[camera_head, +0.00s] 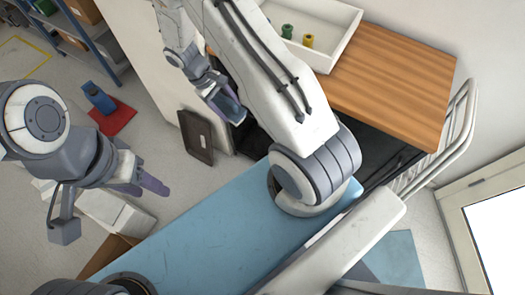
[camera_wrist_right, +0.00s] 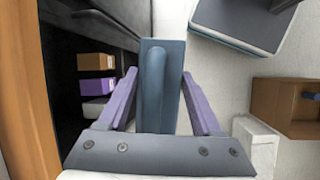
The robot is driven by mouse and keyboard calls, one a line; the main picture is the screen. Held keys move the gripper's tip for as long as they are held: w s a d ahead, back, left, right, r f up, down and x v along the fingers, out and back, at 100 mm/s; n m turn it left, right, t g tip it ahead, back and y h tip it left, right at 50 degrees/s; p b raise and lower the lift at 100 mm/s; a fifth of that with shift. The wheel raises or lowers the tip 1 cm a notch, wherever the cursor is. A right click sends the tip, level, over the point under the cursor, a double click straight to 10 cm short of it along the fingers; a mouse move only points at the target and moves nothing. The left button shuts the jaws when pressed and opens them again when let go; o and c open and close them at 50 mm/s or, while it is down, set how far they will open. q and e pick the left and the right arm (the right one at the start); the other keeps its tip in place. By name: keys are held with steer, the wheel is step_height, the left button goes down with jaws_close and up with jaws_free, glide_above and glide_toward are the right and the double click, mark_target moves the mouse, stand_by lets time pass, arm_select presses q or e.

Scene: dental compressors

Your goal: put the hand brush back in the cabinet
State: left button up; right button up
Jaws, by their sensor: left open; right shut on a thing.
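The hand brush (camera_wrist_right: 162,80) is blue-grey with a raised handle and sits between the purple fingers of my right gripper (camera_wrist_right: 160,95) in the right wrist view. In the head view my right gripper (camera_head: 230,108) is shut on it, and the brush (camera_head: 227,103) is partly hidden by the gripper. The cabinet (camera_wrist_right: 70,20) is dark and open at the left of the wrist view; the brush is beside its opening. In the head view the cabinet is mostly hidden behind my right arm. My left gripper (camera_head: 148,184) is open and empty above the floor at the left.
Inside the cabinet are a brown box (camera_wrist_right: 96,62) and a purple box (camera_wrist_right: 97,86). A wooden worktop (camera_head: 395,85) bears a white tray (camera_head: 335,50). A dark panel (camera_head: 197,138) stands near the opening. A blue object (camera_head: 98,98) stands on a red mat (camera_head: 118,120).

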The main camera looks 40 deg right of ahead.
steer(key=w+d+f+n+t+b, duration=0.25)
steer(key=d+f+n+b, duration=0.2)
steer(key=f+b, duration=1.65)
steer(key=w+d+f+n+t+h+b, duration=0.1)
steer(key=w+d+f+n+b, duration=0.3)
steer(key=f+b, duration=1.65)
steer(key=w+d+f+n+t+b, duration=0.15)
steer(key=f+n+b, duration=0.75)
steer(key=f, duration=2)
steer(key=w+d+m+b, duration=0.1)
steer(key=w+d+b, duration=0.1)
steer(key=d, duration=0.3)
steer(key=w+d+b, duration=0.2)
steer(key=d, duration=0.4)
steer(key=w+d+m+b, duration=0.1)
steer(key=w+d+b, duration=0.1)
steer(key=d, duration=0.4)
steer(key=shift+w+d+f+m+t, duration=0.2)
steer(key=shift+w+m+t, duration=0.1)
steer(key=shift+m+t, duration=0.1)
step_height(320, 180, down, 4)
steer(key=b, duration=0.3)
steer(key=shift+r, duration=0.35)
